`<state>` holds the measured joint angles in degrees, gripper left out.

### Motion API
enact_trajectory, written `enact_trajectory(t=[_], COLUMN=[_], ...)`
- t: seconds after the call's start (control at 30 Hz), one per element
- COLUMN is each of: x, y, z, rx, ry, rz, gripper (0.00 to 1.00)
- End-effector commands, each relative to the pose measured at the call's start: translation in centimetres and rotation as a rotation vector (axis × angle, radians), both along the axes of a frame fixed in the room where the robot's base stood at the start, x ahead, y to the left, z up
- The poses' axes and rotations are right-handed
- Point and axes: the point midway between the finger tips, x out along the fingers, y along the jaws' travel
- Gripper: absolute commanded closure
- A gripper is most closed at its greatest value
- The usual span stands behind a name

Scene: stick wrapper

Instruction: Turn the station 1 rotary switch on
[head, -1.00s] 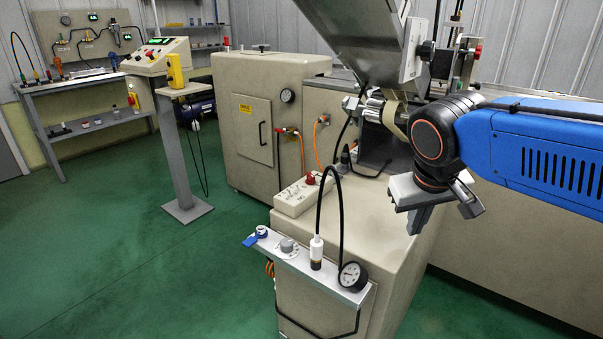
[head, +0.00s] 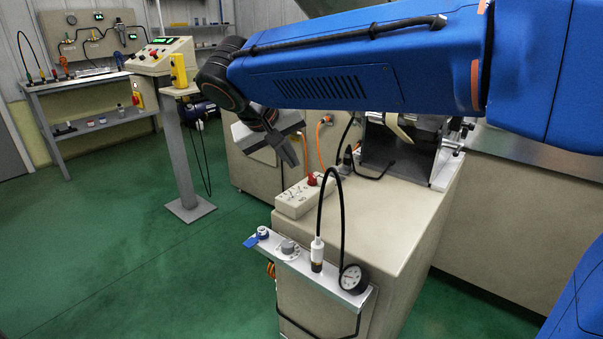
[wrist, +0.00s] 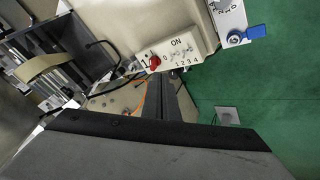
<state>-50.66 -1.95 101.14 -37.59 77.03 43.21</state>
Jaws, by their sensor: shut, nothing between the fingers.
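The switch box (head: 304,194) is a pale box on top of the beige cabinet, with a red knob (head: 311,179) at its far end and several small switches. In the wrist view the box (wrist: 187,42) shows "ON" and the numbers 1 to 4 beside a row of small switches, with the red knob (wrist: 154,63) at one end. The station 1 switch's position is too small to read. My gripper (head: 292,157) is shut and empty, above and behind the box in the head view, apart from it. Its shut fingers (wrist: 168,88) also show in the wrist view.
A metal shelf (head: 330,279) on the cabinet's front carries a gauge (head: 353,279), a grey knob (head: 288,247), a blue-handled valve (head: 260,234) and a black hose (head: 320,205). An orange hose (head: 319,140) hangs behind the box. A control panel (head: 160,57) on a pedestal stands left.

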Motion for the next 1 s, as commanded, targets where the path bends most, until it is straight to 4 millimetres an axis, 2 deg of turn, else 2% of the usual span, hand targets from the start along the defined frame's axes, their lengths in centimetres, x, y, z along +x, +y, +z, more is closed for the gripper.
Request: enact_trajectory(t=[0.17, 0.6, 0.8, 1.0], x=[0.9, 4.3, 5.0, 5.1], y=[-0.6, -2.6, -3.0, -3.0], z=[-1.4, -6.7, -7.7, -7.9], rx=[-0.002, -0.001, 0.000, 0.000], ry=[0.002, 0.002, 0.001, 0.001], rz=[-0.002, -0.002, 0.000, 0.000], gripper=[1.00, 1.00, 1.00, 1.00])
